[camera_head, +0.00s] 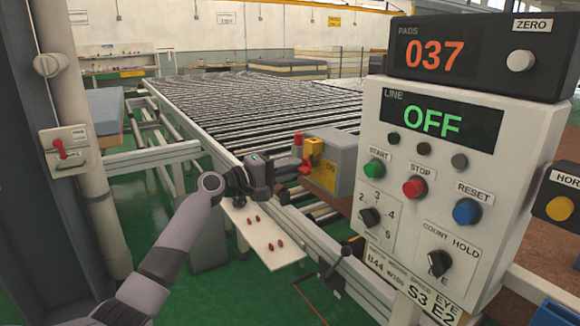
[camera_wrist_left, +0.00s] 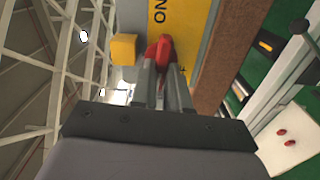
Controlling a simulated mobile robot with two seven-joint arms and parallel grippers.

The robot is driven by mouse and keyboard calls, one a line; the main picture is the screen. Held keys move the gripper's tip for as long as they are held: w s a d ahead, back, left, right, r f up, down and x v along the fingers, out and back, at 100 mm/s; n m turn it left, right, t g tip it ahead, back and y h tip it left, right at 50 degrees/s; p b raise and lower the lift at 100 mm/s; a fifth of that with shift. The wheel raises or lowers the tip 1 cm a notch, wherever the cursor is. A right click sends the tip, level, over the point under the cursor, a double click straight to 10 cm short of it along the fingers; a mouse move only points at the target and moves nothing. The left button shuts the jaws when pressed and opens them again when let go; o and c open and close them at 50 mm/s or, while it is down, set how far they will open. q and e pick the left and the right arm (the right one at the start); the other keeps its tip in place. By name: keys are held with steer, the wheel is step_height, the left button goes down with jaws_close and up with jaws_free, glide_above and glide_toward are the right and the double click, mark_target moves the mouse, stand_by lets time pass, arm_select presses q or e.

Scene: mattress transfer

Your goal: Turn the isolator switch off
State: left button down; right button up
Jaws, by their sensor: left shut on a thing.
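The isolator switch is a grey box (camera_head: 340,150) with a yellow front plate (camera_head: 324,176) and a red handle (camera_head: 305,168), mounted beside the roller conveyor. My left gripper (camera_head: 293,174) reaches it from the left. In the left wrist view the fingers (camera_wrist_left: 163,82) are shut on the red handle (camera_wrist_left: 160,48), in front of the yellow plate (camera_wrist_left: 180,20). Letters reading "ON" show on that plate, turned in the picture. The fingers hide part of the handle. My right gripper is not in view.
A control panel (camera_head: 458,210) at the right shows "OFF" on its line display. A white shelf (camera_head: 262,240) with several small red pieces lies below my left gripper. A crank (camera_head: 335,272) sticks out near the front. Another red-levered box (camera_head: 75,135) is on the left post.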

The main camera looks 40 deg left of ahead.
arm_select(q)
steer(key=shift+f+n, duration=0.1)
steer(key=shift+n, duration=0.6)
steer(key=c, duration=1.1)
jaws_free()
steer(key=b+v, duration=0.1)
steer(key=v, duration=0.6)
steer(key=shift+s+b, duration=0.1)
steer(key=shift+b, duration=0.25)
